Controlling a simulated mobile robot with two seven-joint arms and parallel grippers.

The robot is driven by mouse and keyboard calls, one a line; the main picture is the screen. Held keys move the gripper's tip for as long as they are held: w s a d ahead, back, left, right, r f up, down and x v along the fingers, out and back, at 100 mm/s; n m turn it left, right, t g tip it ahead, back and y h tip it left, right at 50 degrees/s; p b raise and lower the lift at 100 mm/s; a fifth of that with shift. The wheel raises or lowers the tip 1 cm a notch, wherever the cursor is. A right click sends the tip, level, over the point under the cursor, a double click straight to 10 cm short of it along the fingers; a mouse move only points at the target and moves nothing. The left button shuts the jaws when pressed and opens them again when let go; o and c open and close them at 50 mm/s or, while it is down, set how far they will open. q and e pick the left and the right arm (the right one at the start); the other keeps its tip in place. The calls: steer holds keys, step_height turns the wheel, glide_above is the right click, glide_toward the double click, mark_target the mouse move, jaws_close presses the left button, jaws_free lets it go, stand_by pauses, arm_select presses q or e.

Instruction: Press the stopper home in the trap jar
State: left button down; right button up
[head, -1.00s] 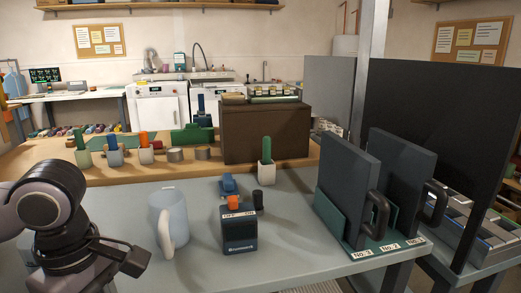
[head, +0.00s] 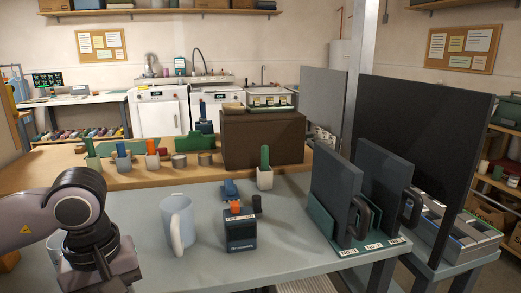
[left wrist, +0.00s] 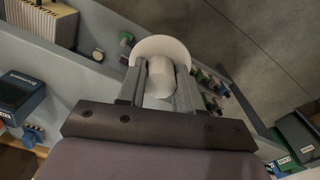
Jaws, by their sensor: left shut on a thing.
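My left gripper (left wrist: 158,90) is shut on a pale, short cylinder (left wrist: 160,78), which looks like the stopper. A wider pale disc (left wrist: 160,47) shows just beyond it; I cannot tell if it is the stopper's flange or the trap jar's mouth, nor how deep the stopper sits. In the head view my left arm comes in low on the left, and its gripper fingers are hidden behind my wrist. A pale shape (head: 56,250) shows partly behind that wrist; it may be the jar. My right gripper is not in view.
A pale handled jug (head: 177,226) stands right of my left wrist. A dark switch box (head: 240,231) is beside it; it also shows in the left wrist view (left wrist: 18,95). Dark upright panels (head: 335,190) stand at the right. The table front between them is clear.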

arm_select(q)
steer(key=m+p, duration=0.1)
steer(key=w+r+m+p, duration=0.1)
steer(key=m, duration=0.1)
steer(key=r+m, duration=0.1)
steer(key=m, duration=0.1)
steer(key=shift+w+d+p, duration=0.2)
steer(key=shift+w+p, duration=0.2)
steer(key=shift+w+m+p, duration=0.3)
steer(key=shift+m, duration=0.5)
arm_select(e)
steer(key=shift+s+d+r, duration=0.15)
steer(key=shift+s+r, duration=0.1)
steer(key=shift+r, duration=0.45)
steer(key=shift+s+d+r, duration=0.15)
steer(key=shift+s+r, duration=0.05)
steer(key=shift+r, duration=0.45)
